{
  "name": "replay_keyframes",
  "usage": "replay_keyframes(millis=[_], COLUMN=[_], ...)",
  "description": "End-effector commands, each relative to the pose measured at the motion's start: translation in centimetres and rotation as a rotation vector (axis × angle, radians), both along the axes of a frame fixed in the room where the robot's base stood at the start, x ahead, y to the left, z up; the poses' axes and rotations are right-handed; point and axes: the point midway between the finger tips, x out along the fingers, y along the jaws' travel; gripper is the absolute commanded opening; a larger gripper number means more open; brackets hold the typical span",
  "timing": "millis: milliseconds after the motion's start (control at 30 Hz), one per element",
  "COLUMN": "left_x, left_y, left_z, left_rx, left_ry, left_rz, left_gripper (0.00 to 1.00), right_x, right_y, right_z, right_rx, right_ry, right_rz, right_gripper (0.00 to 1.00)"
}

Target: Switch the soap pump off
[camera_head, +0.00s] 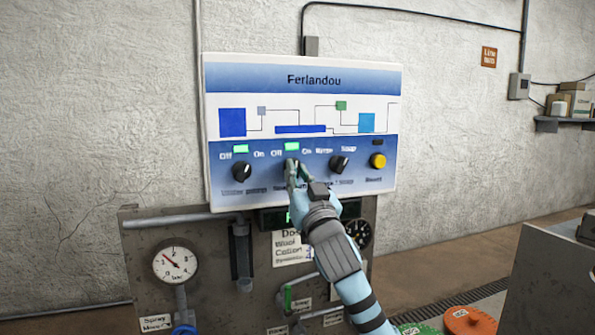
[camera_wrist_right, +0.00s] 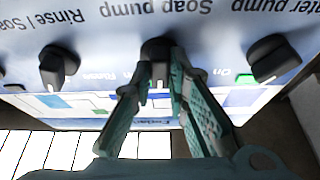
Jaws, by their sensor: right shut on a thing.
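The control panel (camera_head: 300,75) is on the wall, with a row of black knobs. The middle knob, labelled "Soap pump" in the wrist view, is the soap pump knob (camera_wrist_right: 158,50). My right gripper (camera_head: 292,172) reaches up to it from below, and its fingers (camera_wrist_right: 160,72) are closed on the knob's two sides. A white mark on the knob shows between the fingers. The fingers hide most of the knob in the head view, so its exact setting is unclear. The green lamp (camera_head: 292,146) above it is lit. My left gripper is out of view.
The water pump knob (camera_head: 242,172) is left of it, with a lit green lamp (camera_head: 241,149). The rinse/soap knob (camera_head: 339,164) and a yellow button (camera_head: 377,161) are to the right. Below are a gauge (camera_head: 176,261) and pipes on a grey board.

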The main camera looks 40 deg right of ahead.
Motion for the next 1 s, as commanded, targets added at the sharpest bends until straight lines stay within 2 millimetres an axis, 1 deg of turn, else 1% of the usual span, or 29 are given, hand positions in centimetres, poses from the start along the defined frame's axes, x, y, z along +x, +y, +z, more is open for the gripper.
replay_keyframes(millis=[33,433,700,1000], left_x=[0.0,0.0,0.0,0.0], left_y=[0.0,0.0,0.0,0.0], left_z=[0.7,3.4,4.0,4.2], left_rx=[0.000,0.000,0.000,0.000], left_ry=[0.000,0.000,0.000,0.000], left_rz=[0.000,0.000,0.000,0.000], left_gripper=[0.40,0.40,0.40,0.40], right_x=[-0.1,-0.2,-0.2,-0.2], right_y=[-0.1,-0.3,-0.4,-0.4], right_z=[0.6,0.7,0.7,0.6], right_rx=[-0.045,-0.377,-0.517,-0.574], right_ry=[0.010,0.125,0.171,0.190], right_rz=[-0.002,-0.003,-0.004,-0.006], right_gripper=[0.00,0.00,0.00,0.00])
